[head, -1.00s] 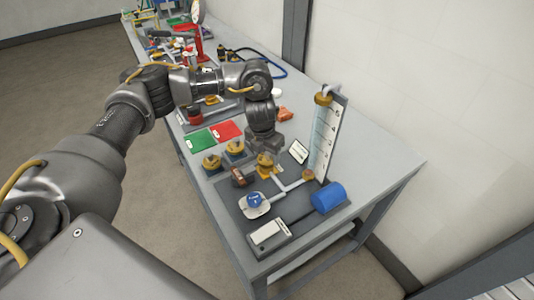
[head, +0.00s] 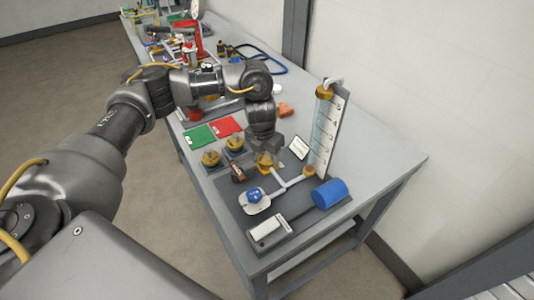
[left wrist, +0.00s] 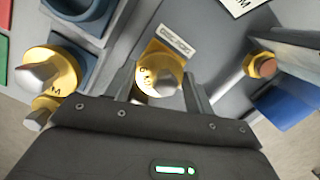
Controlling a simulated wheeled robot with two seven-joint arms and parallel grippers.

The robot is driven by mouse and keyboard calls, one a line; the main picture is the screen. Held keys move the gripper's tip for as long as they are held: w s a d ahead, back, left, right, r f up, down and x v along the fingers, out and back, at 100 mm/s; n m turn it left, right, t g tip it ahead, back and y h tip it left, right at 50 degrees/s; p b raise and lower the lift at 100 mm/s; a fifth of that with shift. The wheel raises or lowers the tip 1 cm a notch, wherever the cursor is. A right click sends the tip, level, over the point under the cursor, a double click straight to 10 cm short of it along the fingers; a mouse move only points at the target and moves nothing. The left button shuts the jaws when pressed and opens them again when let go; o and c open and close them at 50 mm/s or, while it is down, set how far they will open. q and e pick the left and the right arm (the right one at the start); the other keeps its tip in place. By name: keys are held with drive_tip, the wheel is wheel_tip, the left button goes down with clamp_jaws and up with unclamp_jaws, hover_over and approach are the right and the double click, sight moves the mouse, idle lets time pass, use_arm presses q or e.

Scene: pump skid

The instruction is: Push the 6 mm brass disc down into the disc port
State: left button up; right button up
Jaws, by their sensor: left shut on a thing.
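The brass disc (left wrist: 160,62) has a silver knob on top and a dark mark on its face. It shows between the fingers of my left gripper (left wrist: 160,88) in the left wrist view, and the gripper is shut on its knob. In the head view the left gripper (head: 264,150) points down over the pump skid plate, with the brass disc (head: 264,162) just below it. A small lettered plate (left wrist: 176,40) lies beside the disc. The disc port is hidden beneath the disc, so I cannot tell how deep the disc sits. My right gripper is out of view.
Two other knobbed brass discs (head: 211,158) (head: 235,143) stand to the left. A clear upright tube (head: 323,135), a blue cylinder (head: 329,193) and a blue knob (head: 254,195) are close by. Green (head: 200,136) and red (head: 228,126) cards lie behind.

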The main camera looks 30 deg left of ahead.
use_arm(q)
drive_tip(key=shift+f, duration=0.15)
drive_tip(key=o, duration=1.2)
drive_tip(key=shift+c, duration=0.2)
wheel_tip(320, 180, up, 11)
drive_tip(key=s, duration=0.1)
drive_tip(key=shift+s+f, duration=0.15)
drive_tip(key=shift+s, duration=0.15)
drive_tip(key=shift+a, duration=0.1)
